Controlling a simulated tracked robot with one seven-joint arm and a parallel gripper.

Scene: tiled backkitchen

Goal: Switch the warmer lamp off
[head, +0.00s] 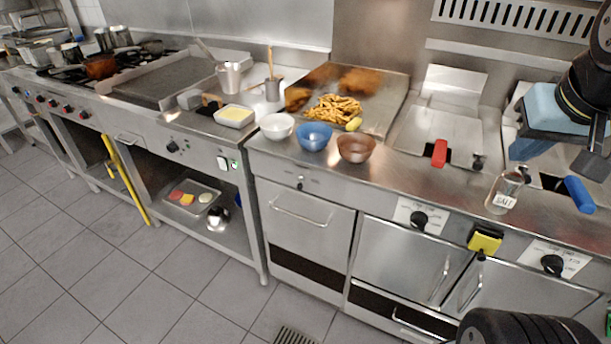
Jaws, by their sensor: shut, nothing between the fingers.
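No lamp head is plainly visible. Fries (333,108) lie in the steel chip station (386,107) at the back centre. My gripper (529,149) is at the upper right, shut and empty, above the fryer counter. It is far to the right of the switch and touches nothing that I can see.
White (277,126), blue (314,136) and brown (356,147) bowls stand along the counter edge. A salt shaker (504,192), red basket handle (440,153) and blue handle (579,194) are near my arm. A yellow pole (125,181) leans left. The tiled floor (190,295) in front is clear.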

